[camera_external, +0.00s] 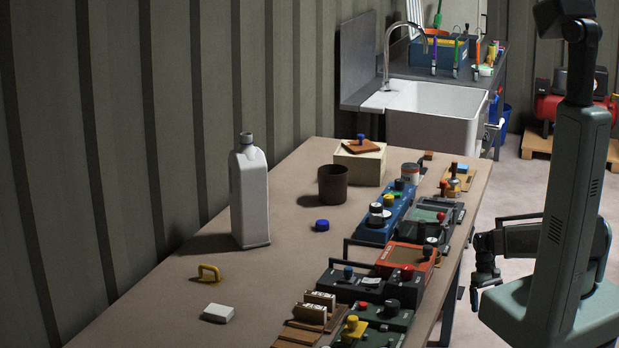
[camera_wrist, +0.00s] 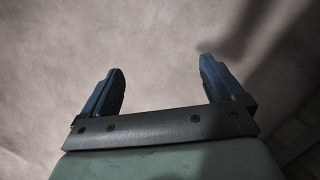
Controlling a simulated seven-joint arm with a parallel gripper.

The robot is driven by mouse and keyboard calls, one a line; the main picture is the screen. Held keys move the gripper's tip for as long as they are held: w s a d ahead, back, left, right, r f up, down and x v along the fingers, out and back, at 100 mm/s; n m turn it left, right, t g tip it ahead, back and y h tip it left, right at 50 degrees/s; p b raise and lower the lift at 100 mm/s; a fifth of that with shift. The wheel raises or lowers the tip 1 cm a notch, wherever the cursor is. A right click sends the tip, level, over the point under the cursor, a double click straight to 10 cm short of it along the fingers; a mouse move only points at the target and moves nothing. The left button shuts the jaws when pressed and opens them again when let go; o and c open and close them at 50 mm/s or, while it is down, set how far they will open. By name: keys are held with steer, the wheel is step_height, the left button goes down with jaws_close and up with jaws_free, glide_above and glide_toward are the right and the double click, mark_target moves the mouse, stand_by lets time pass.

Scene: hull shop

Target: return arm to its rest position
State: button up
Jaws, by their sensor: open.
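My gripper (camera_wrist: 162,74) is open and empty in the wrist view, its two dark blue fingers spread wide over a bare, pale floor-like surface. In the external view my green and black arm stands at the right, beyond the table's right edge. A dark end piece that looks like my gripper (camera_external: 484,287) hangs low there, apart from the table; its fingers are too small to read. Nothing is held.
The table (camera_external: 205,262) holds a grey-white jug (camera_external: 249,195), a brown cup (camera_external: 332,184), a box (camera_external: 360,165), a yellow handle (camera_external: 209,272) and several control boxes (camera_external: 386,221) along its right edge. A white sink (camera_external: 433,125) stands behind. The floor (camera_external: 515,185) between table and arm looks clear.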

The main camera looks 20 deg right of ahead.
steer(key=s+a+f+g, duration=0.1)
steer(key=s+a+f, duration=0.2)
steer(key=s, duration=0.5)
steer(key=s+a+f+g, duration=0.1)
steer(key=s+a+f, duration=0.2)
steer(key=s+a, duration=0.3)
steer(key=s+a+f+g, duration=0.1)
steer(key=s+a+f, duration=0.2)
steer(key=s, duration=0.9)
steer(key=shift+a+n, duration=0.4)
steer(key=shift+a, duration=0.25)
steer(key=shift+s+f, duration=0.1)
